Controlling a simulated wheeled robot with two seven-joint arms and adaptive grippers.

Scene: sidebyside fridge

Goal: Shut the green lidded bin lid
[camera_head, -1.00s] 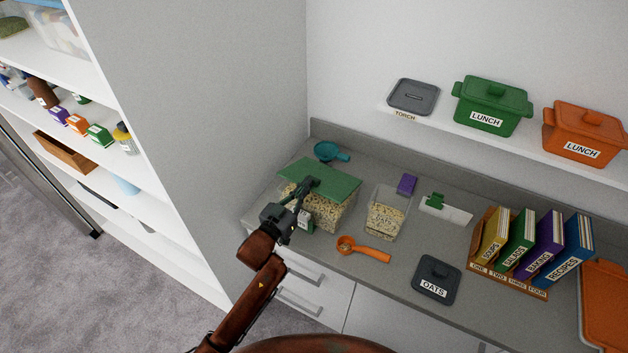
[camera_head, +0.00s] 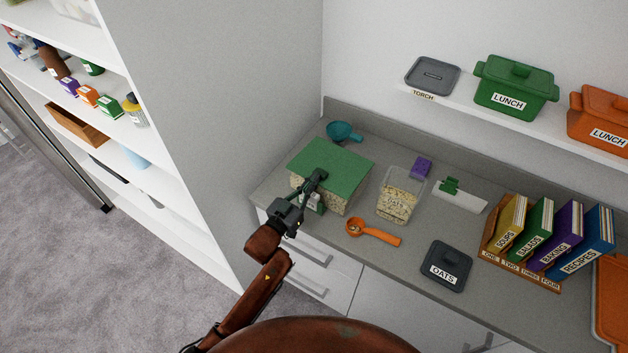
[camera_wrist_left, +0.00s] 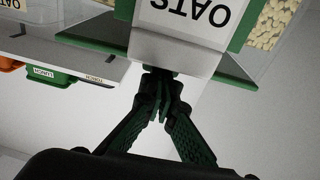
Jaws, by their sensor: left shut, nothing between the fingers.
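The green lidded bin (camera_head: 354,197) stands on the counter and holds pale oats behind clear walls. Its flat green lid (camera_head: 335,160) lies over the top; I cannot tell whether it is fully seated. My left gripper (camera_head: 319,175) is shut and empty, its fingertips at the lid's front edge, partly hiding the bin's front. In the left wrist view the shut fingertips (camera_wrist_left: 161,100) are close to a pale block below the upside-down OATS label (camera_wrist_left: 187,12), with the lid's green edge (camera_wrist_left: 92,38) to the side. Contact is unclear. My right gripper is not in view.
A clear oats container (camera_head: 400,197), an orange scoop (camera_head: 375,235) and a teal scoop (camera_head: 343,131) are near the bin. A grey OATS lid (camera_head: 447,266) and a book rack (camera_head: 520,271) are farther right. A tall shelf unit (camera_head: 200,215) is on the left.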

